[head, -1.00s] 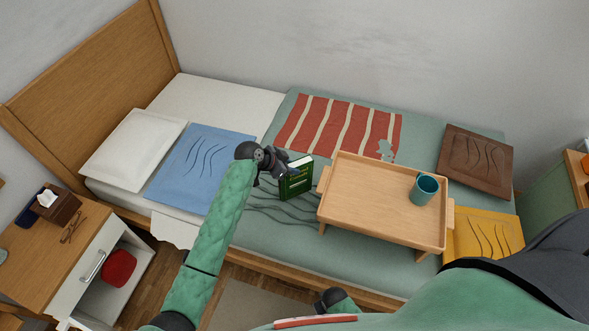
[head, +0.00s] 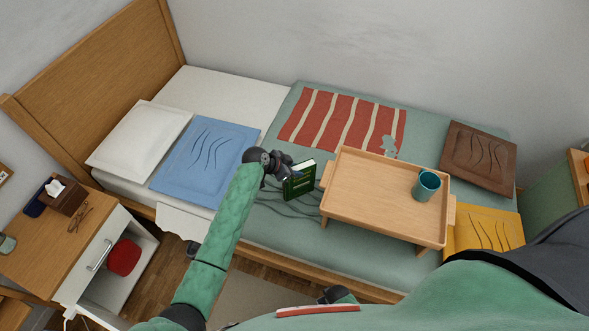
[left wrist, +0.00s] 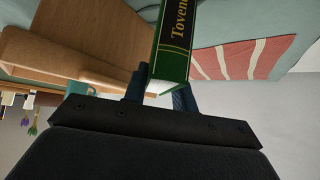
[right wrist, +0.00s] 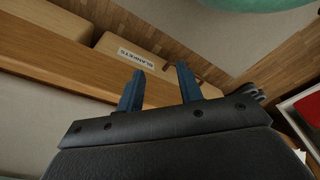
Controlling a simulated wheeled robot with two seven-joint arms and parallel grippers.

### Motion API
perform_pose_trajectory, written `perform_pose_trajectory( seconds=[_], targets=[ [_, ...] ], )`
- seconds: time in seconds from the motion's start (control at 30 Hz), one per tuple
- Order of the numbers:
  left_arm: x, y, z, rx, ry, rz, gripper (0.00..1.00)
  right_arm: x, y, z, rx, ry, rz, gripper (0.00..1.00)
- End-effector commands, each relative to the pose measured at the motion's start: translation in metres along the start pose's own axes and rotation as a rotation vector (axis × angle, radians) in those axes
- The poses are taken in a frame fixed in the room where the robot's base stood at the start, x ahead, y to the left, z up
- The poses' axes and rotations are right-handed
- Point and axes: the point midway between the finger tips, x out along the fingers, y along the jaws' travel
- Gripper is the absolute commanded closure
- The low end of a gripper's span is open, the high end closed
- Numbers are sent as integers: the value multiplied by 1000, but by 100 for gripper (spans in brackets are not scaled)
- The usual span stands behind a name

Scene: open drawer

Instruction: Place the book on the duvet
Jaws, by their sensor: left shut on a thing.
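The green book (head: 300,184) stands upright over the sage-green duvet (head: 275,235), just left of the wooden bed tray. I cannot tell whether its lower edge touches the duvet. My left gripper (head: 286,174) is shut on the book from its left side. The left wrist view shows the book's dark spine with yellow lettering (left wrist: 175,45) between the fingers (left wrist: 162,92). In the right wrist view my right gripper (right wrist: 160,72) has its fingers apart with nothing between them, near the floor beside the bed.
The bed tray (head: 372,195) carries a teal cup (head: 426,186). A red striped blanket (head: 340,122), blue pillow (head: 208,160), brown cushion (head: 478,158) and yellow cushion (head: 485,230) lie on the bed. A nightstand (head: 50,245) stands at left. Duvet is bare in front of the book.

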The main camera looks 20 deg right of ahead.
Motion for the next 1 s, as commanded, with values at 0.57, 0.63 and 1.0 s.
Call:
perform_pose_trajectory(
  seconds=[0.57, 0.63, 1.0],
  targets=[
    [-3, 0, -1, 0, 0, 0, 51, 2, 1, 0, -1, 7, 2, 64],
    [-8, -1, 0, 1, -1, -1, 51, 6, 1, 3, 0, -2, 1, 64],
    [-64, -1, 1, 3, 0, -3, 51, -43, -13, -19, 11, -23, -19, 64]
  ],
)
